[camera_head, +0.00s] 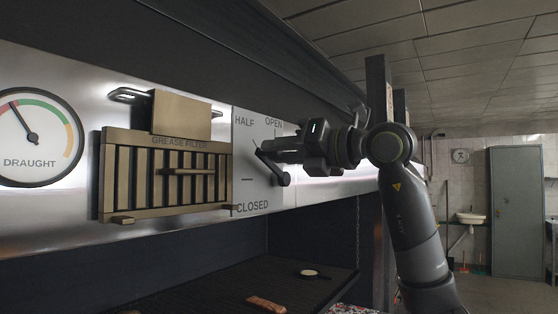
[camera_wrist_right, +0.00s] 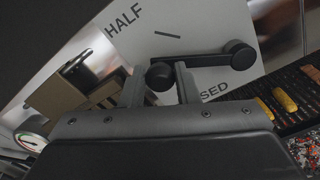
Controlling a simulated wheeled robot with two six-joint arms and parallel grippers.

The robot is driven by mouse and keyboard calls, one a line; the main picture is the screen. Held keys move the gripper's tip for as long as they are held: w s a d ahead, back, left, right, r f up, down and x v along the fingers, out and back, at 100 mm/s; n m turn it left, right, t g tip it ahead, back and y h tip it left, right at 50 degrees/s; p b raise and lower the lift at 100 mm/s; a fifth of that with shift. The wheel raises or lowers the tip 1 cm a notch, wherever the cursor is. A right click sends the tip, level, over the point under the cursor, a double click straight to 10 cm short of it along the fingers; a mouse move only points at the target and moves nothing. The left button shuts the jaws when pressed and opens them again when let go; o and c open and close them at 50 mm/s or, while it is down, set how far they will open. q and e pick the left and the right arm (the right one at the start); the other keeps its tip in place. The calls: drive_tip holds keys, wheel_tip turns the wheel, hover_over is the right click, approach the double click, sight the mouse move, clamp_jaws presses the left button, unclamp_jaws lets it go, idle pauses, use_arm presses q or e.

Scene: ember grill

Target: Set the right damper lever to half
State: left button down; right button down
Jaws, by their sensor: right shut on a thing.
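The right damper lever (camera_head: 272,167) is a dark bar on a white plate (camera_head: 247,205) marked HALF, OPEN and CLOSED. Its round pivot (camera_wrist_right: 238,55) is at the right in the wrist view. The bar slants up and left from the pivot in the head view, toward the HALF side. My right gripper (camera_head: 264,149) is shut on the lever's round knob (camera_wrist_right: 160,75), which sits between the fingers. My left gripper is not in view.
A grease filter (camera_head: 166,212) and a draught gauge (camera_head: 38,134) are on the panel to the left. A post (camera_head: 378,90) stands behind my right arm.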

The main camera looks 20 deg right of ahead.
drive_tip(key=shift+w+d+r+m+p, duration=0.3)
drive_tip(key=shift+d+r+m, duration=0.1)
drive_tip(key=shift+r+m, duration=0.35)
drive_tip(key=shift+w+d+r+m+p, duration=0.15)
drive_tip(key=shift+w+d+r+m, duration=0.25)
drive_tip(key=shift+m, duration=0.55)
drive_tip(key=shift+s+r, duration=0.1)
drive_tip(key=shift+s, duration=0.05)
drive_tip(key=c, duration=1.1)
unclamp_jaws()
drive_tip(key=shift+c, duration=0.2)
drive_tip(key=b+v, duration=0.6)
drive_tip(key=v, duration=1.1)
drive_tip(key=shift+s+b, duration=0.2)
drive_tip(key=shift+b, duration=0.2)
